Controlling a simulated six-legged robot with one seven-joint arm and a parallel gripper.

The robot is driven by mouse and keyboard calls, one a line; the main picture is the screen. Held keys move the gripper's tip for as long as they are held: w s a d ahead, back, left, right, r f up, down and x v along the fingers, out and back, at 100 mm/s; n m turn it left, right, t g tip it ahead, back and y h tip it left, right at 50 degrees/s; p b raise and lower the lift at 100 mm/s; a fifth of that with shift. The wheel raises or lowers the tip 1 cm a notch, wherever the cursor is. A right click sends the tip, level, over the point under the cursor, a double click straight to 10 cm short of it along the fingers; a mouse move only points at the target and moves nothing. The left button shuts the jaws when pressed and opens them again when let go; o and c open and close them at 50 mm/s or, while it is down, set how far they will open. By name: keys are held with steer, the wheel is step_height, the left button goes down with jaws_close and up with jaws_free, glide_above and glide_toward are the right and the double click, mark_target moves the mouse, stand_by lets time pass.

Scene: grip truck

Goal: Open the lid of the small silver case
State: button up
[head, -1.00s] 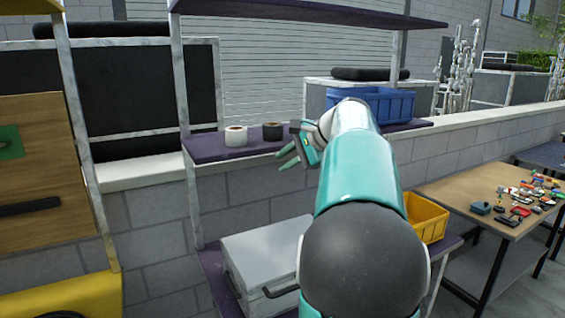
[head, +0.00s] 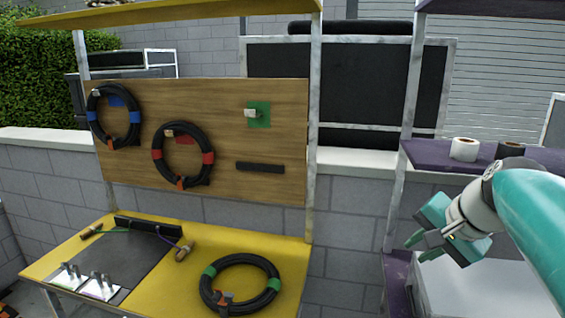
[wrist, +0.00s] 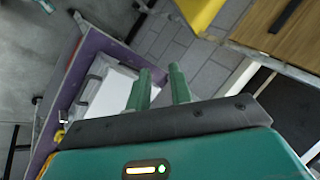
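The silver case (head: 478,288) rests on the lower purple shelf at the lower right of the head view. My arm and the picture edge hide part of it; I cannot see its whole lid. In the wrist view the case (wrist: 103,97) shows pale, lying on the purple shelf, with dark fittings along one edge. My gripper (head: 418,247) is above the case's left end, apart from it. In the wrist view its two green fingers (wrist: 160,82) stand apart with nothing between them.
A yellow workbench (head: 275,245) with a black cable coil (head: 240,257) stands left, below a wooden board (head: 225,120) holding coils. A shelf post (head: 405,130) rises left of my gripper. Tape rolls (head: 465,149) sit on the upper purple shelf (head: 425,155).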

steer(key=s+a+f+n, duration=0.4)
steer(key=s+a, duration=0.1)
steer(key=a, duration=0.2)
steer(key=shift+s+a+f+g+h, duration=0.15)
steer(key=shift+s+f+g+h, duration=0.15)
steer(key=shift+g, duration=0.1)
steer(key=s+a+f+n, duration=0.1)
steer(key=s+f+n, duration=0.1)
steer(key=s+a+f+n+h, duration=0.1)
steer(key=s+a+f+n, duration=0.3)
steer(key=s+f, duration=0.1)
steer(key=shift+s+h, duration=0.1)
steer(key=shift+h, duration=0.2)
steer(key=shift+c, duration=0.7)
steer(key=shift+s+f, duration=0.15)
steer(key=shift+f, duration=0.05)
jaws_close()
